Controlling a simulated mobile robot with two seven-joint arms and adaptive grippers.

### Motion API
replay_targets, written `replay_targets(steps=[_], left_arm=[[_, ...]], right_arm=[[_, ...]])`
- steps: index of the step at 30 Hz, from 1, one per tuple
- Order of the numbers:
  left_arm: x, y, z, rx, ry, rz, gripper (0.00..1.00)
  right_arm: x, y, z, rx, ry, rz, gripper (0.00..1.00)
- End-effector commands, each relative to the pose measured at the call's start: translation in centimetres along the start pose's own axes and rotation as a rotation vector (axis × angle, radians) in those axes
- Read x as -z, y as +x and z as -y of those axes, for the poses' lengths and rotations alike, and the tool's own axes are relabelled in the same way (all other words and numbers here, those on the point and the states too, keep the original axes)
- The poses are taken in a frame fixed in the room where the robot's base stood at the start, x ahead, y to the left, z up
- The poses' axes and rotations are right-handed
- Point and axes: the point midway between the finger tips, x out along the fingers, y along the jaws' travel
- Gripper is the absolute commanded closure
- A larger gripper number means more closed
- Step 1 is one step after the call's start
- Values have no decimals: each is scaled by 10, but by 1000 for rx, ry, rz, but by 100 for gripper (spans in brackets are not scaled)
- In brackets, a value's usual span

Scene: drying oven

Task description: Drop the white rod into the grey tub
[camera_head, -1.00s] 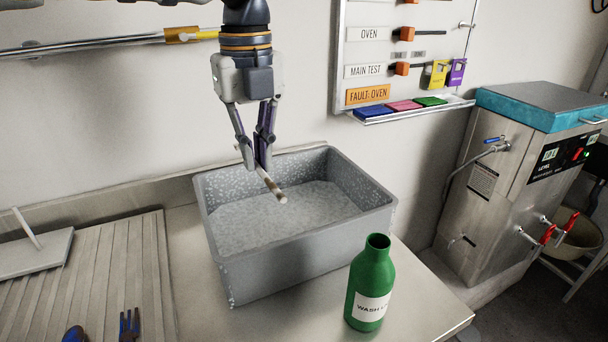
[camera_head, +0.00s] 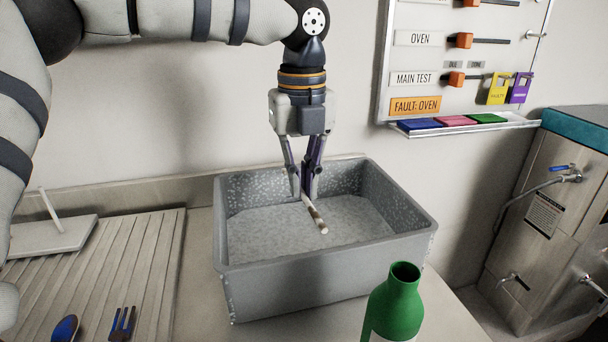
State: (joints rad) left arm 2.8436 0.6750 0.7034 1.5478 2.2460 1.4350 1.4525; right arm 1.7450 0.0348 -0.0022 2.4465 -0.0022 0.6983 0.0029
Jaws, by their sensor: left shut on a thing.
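The grey tub (camera_head: 330,285) is a speckled open box on the counter in the middle of the view. My left gripper (camera_head: 304,196) points down over the tub's opening, its fingers overlapping the back wall and floor in the picture. It is shut on the white rod (camera_head: 313,214), which has brown-dark patches and sticks out forward and to the right from the fingertips. The rod's rear end is hidden by the fingers. How high the rod is above the tub floor is hard to tell. My right gripper is not in view.
A green bottle (camera_head: 398,302) stands in front of the tub's right corner. A ribbed drainboard (camera_head: 140,255) lies left, with a white plate and peg (camera_head: 52,230) and a fork (camera_head: 122,322). A panel (camera_head: 465,60) with a narrow ledge hangs behind right; a steel unit (camera_head: 540,210) stands right.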

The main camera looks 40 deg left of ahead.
Motion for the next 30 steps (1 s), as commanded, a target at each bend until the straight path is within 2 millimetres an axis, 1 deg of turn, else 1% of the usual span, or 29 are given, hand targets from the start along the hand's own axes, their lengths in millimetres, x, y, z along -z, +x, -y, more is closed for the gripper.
replay_targets(steps=[2, 3, 5, 6, 13, 16, 17, 20, 24, 27, 30], left_arm=[[0, -1, 0, 1, 0, 1, 100], [0, -1, 0, 1, 0, 1, 86], [0, -1, 0, 1, 0, 1, 73], [0, -1, 0, 1, 0, 1, 69], [0, -1, 0, 1, 1, 1, 69], [0, -8, 0, 3, 1, 2, 69], [0, -13, 0, 2, 1, 2, 69], [0, -38, 1, 6, -1, 4, 69], [0, -77, 1, 5, 0, 4, 69], [0, -99, 0, 3, -1, 2, 69], [0, -114, 0, 3, -1, 2, 69]], right_arm=[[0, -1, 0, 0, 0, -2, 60], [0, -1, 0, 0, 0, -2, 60], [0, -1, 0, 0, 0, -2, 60], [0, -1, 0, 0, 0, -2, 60], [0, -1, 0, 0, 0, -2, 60], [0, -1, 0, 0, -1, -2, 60], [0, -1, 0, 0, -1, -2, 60], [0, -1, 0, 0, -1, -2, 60], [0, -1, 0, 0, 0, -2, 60], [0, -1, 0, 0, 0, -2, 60], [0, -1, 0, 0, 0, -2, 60]])
